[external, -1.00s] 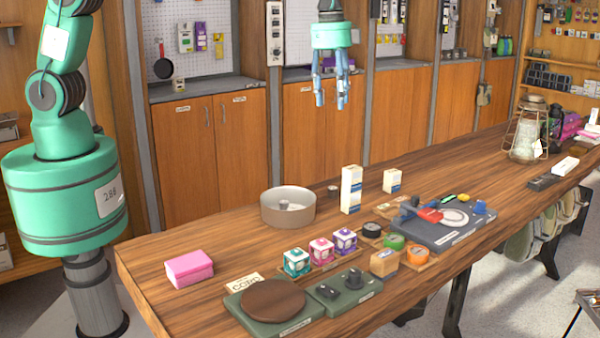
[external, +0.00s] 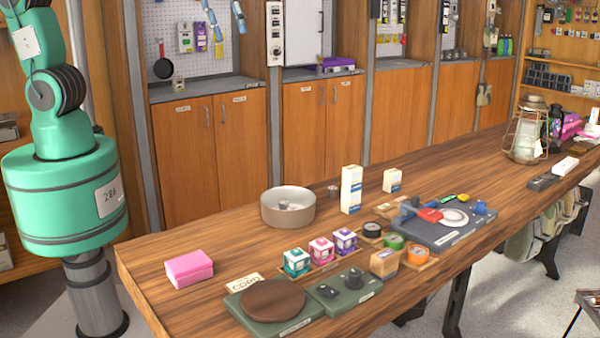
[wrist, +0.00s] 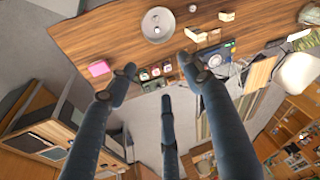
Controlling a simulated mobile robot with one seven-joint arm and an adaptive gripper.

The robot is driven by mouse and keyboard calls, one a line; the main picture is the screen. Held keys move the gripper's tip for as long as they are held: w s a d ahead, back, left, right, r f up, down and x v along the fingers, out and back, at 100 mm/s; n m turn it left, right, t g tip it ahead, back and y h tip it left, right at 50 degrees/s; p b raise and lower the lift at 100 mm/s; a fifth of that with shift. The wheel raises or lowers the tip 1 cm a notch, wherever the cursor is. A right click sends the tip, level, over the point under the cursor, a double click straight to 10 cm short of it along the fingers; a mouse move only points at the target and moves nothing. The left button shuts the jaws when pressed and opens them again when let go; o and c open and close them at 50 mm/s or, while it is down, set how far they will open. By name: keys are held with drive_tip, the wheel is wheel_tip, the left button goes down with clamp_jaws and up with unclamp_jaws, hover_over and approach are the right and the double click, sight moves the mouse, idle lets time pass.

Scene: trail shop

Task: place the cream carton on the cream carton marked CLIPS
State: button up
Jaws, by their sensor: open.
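A tall cream carton (external: 351,190) with a blue label stands upright on the wooden counter, right of the round pan. A smaller cream carton (external: 392,181) stands apart from it, farther right. I cannot read CLIPS on either. In the wrist view, the tall carton (wrist: 196,35) lies near the right fingertip in the picture, and the small one (wrist: 226,16) is beyond it. My gripper (external: 229,30) shows only partly at the top of the external view, high above the counter. Its fingers (wrist: 160,72) are spread and empty in the wrist view.
A round metal pan (external: 287,206) and small tin (external: 333,191) stand beside the tall carton. A pink block (external: 189,268), colored boxes (external: 321,251), a grey board (external: 448,228) and a caged lantern (external: 526,135) occupy the counter (external: 230,240). Bare wood surrounds the small carton's far side.

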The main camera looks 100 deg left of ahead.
drive_tip(key=s+d+f+n+t, duration=0.1)
drive_tip(key=s+d+n+t, duration=0.1)
drive_tip(key=s, duration=2)
drive_tip(key=shift+d+n, duration=0.3)
drive_tip(key=shift+n, duration=0.5)
